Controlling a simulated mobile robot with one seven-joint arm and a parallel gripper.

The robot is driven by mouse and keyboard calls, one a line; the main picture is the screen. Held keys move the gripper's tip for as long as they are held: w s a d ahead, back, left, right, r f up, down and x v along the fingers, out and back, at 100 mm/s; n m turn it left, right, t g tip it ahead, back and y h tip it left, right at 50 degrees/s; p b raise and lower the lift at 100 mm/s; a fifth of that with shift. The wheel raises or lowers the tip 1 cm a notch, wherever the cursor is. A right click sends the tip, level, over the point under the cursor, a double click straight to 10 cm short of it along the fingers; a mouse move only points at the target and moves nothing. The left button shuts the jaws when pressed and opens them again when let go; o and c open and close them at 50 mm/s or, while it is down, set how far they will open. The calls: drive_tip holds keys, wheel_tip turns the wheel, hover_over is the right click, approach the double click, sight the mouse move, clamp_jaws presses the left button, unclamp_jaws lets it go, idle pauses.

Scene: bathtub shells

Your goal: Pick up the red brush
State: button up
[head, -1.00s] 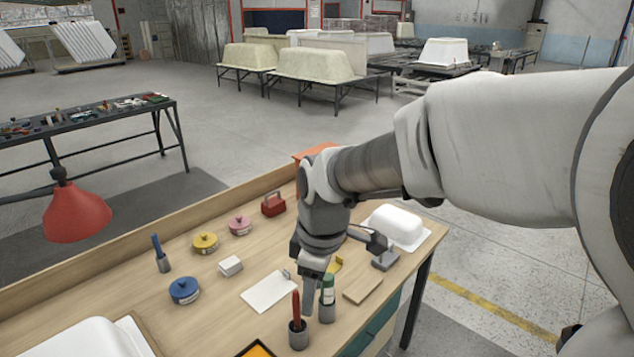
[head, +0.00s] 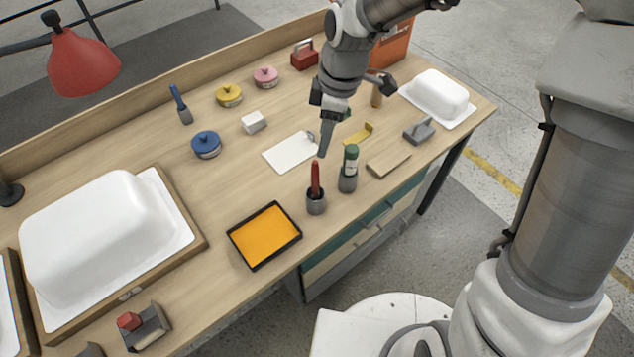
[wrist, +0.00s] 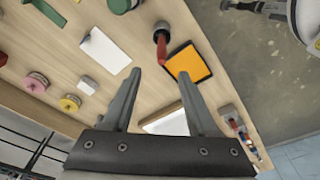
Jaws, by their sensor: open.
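The red brush (head: 315,178) stands upright, handle up, in a small grey cup (head: 316,205) near the front edge of the workbench. My gripper (head: 322,150) is above the bench, just behind and above the brush, apart from it. In the wrist view, my gripper (wrist: 157,85) has its two fingers spread with nothing between them. The red brush handle (wrist: 161,48) shows there beyond the fingertips, between the left finger and the orange tray. The brush's bristles are hidden in the cup.
A green-topped bottle (head: 349,170) stands close right of the brush. An orange tray (head: 265,235) lies front left, a white card (head: 290,152) behind. A white tub shell (head: 105,230) fills the left. A blue-handled brush (head: 181,105) stands farther back.

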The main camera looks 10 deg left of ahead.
sight(313, 176)
drive_tip(key=f, duration=0.5)
drive_tip(key=a+f, duration=0.1)
drive_tip(key=f, duration=0.2)
drive_tip(key=shift+a+f, duration=0.1)
drive_tip(key=shift+f, duration=0.2)
drive_tip(key=shift+s+a+f, duration=0.1)
drive_tip(key=shift+a+f, duration=0.1)
drive_tip(key=shift+f, duration=0.65)
drive_tip(key=shift+s+a+f, duration=0.1)
drive_tip(key=shift+a+f, duration=0.05)
drive_tip(key=shift+f, duration=0.75)
drive_tip(key=shift+s+a+f, duration=0.1)
drive_tip(key=shift+a+f, duration=0.1)
drive_tip(key=shift+f, duration=0.65)
clamp_jaws()
